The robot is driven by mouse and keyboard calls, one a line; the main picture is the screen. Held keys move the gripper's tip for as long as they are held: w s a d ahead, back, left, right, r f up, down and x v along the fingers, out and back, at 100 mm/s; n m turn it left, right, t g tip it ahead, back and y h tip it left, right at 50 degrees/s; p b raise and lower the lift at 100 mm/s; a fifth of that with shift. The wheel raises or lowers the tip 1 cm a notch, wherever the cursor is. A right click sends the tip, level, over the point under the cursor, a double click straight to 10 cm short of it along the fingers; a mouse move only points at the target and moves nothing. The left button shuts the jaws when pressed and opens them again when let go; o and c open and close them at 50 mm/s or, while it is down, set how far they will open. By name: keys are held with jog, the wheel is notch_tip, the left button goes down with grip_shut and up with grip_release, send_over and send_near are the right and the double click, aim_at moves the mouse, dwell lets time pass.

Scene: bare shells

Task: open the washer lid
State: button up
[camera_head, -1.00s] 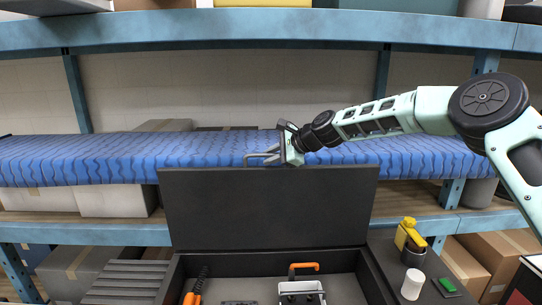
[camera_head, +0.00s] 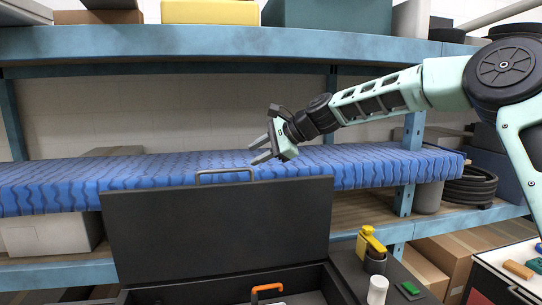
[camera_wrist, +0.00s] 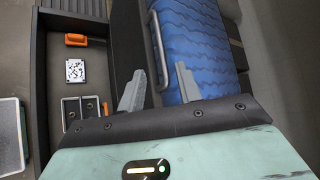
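No washer is recognisable; the pictures show a dark box with an upright black lid (camera_head: 215,235). The lid stands raised at the back of the box (camera_head: 330,285), whose inside is exposed. A grey bar handle (camera_head: 225,171) runs along the lid's top edge. My gripper (camera_head: 256,151) is open and empty, a little above and right of the handle in the head view. In the wrist view my two grey fingers (camera_wrist: 158,88) are spread apart. The handle (camera_wrist: 158,45) shows beyond them, and the lid (camera_wrist: 125,40) is partly hidden behind a finger.
A blue shelf with a blue wavy-patterned cover (camera_head: 370,166) runs behind the lid. An orange-handled item (camera_head: 267,290) lies in the box. A yellow item (camera_head: 371,241), a white cylinder (camera_head: 377,290) and a green block (camera_head: 410,287) stand to the right. Space above the lid is free.

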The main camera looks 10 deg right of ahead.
jog(key=shift+b+v, duration=0.55)
jog(key=shift+v, duration=1.65)
jog(key=s+a+f+n+g+h+b, duration=0.1)
jog(key=s+a+f+n+g, duration=0.1)
jog(key=s+a+f+n, duration=0.45)
jog(key=s+a+f+n+g+h+b, duration=0.15)
jog(key=s+f, duration=0.25)
jog(key=s, duration=0.5)
jog(key=s+a+f+n+g+h+b, duration=0.1)
jog(key=s+a+f+n+g+h, duration=0.1)
jog(key=s+a+f+n, duration=0.45)
jog(key=s+d+f+n+h+b, duration=0.1)
jog(key=s+d+f+n, duration=0.3)
jog(key=s, duration=0.8)
jog(key=s+d+f+n+g+h+b, duration=0.1)
jog(key=s+d+f+n+h, duration=0.2)
jog(key=s, duration=0.9)
jog(key=d+f+n, duration=0.1)
jog(key=d, duration=0.2)
jog(key=shift+d+f, duration=0.25)
jog(key=shift+f, duration=0.1)
jog(key=shift+o, duration=0.3)
jog(key=shift+w+h, duration=0.1)
jog(key=shift+h, duration=0.15)
